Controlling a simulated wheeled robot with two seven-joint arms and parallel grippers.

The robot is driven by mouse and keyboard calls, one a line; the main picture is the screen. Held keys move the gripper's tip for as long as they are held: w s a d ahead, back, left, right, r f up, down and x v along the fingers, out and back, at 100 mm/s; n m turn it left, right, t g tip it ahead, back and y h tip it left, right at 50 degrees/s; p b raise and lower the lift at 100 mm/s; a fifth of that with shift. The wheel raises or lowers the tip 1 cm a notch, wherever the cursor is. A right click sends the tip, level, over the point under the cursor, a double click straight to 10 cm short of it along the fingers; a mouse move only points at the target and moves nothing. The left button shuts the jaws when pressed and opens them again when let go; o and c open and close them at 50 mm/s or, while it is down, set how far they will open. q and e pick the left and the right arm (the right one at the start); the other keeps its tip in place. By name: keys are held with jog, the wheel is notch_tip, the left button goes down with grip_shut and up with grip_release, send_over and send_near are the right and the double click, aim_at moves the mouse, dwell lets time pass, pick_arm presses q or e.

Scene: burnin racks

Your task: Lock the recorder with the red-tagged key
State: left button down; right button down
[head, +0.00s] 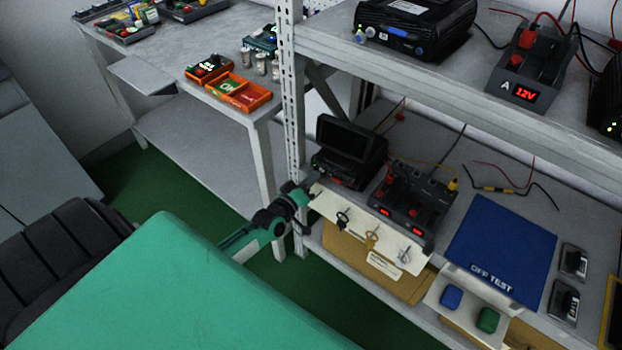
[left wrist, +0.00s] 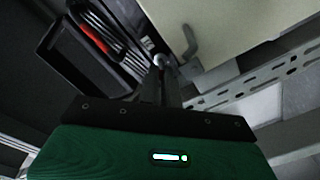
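The recorder (head: 349,146), a black unit with a tilted screen, stands at the left end of the lower shelf. A cream board (head: 327,203) at the shelf's front edge carries a dark key (head: 343,219), a tan key (head: 372,239) and a silver key (head: 404,254). I cannot make out a red tag on them. My left gripper (head: 308,190) is at the board's left end, just below the recorder. In the left wrist view its fingers (left wrist: 160,75) are nearly together, with a small silvery round piece at the tips; I cannot tell whether they hold it. My right gripper is not in view.
A dual supply (head: 410,200) with red displays stands right of the recorder. A blue mat (head: 505,245) lies further right. The rack upright (head: 292,120) is close to my left wrist. A bench with orange bins (head: 240,92) stands at the back left.

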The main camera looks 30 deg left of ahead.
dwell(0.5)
pick_arm(q)
jog(key=c, duration=1.9)
grip_release()
jog(key=shift+s, duration=0.1)
jog(key=s, duration=1.3)
jog(key=shift+s+a, duration=0.2)
jog(key=shift+s, duration=0.1)
